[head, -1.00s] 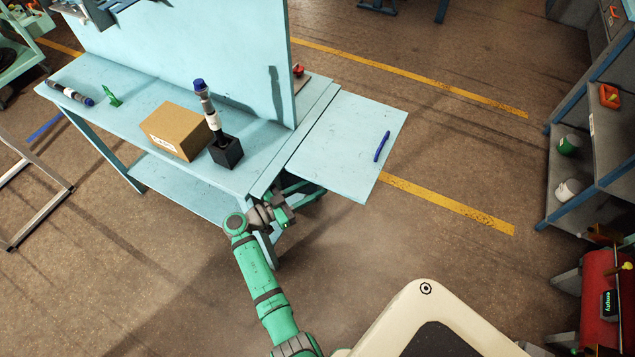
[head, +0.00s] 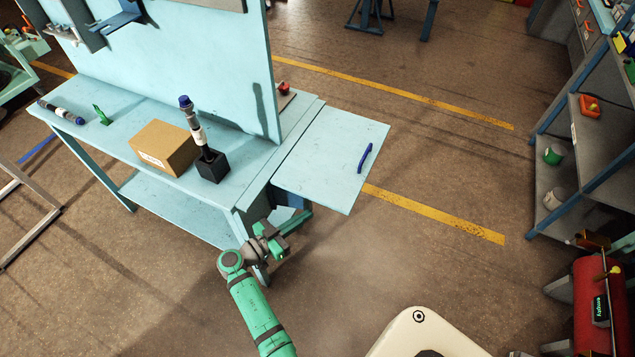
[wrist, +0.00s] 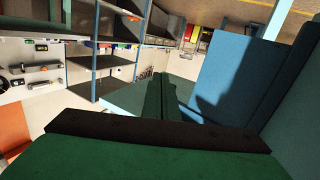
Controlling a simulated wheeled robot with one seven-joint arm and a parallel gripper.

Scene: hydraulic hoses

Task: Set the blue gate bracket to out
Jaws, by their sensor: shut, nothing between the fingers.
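The pale blue workbench has a flat side leaf (head: 330,165) at its right end, standing level. A darker blue part under the leaf (head: 284,214) looks like the gate bracket; the leaf and my gripper hide much of it, so I cannot tell its angle. My gripper (head: 304,219) is just below the leaf's front edge, beside that part, shut and empty. In the wrist view its green fingers (wrist: 158,90) are together, with a large blue panel (wrist: 228,75) close on the right. I cannot tell whether they touch it.
A small blue bar (head: 365,157) lies on the leaf. A cardboard box (head: 163,148) and a black block holding an upright hose (head: 212,166) stand on the bench. A shelf rack (head: 580,150) and red drum (head: 596,300) are at right. Floor right of the leaf is clear.

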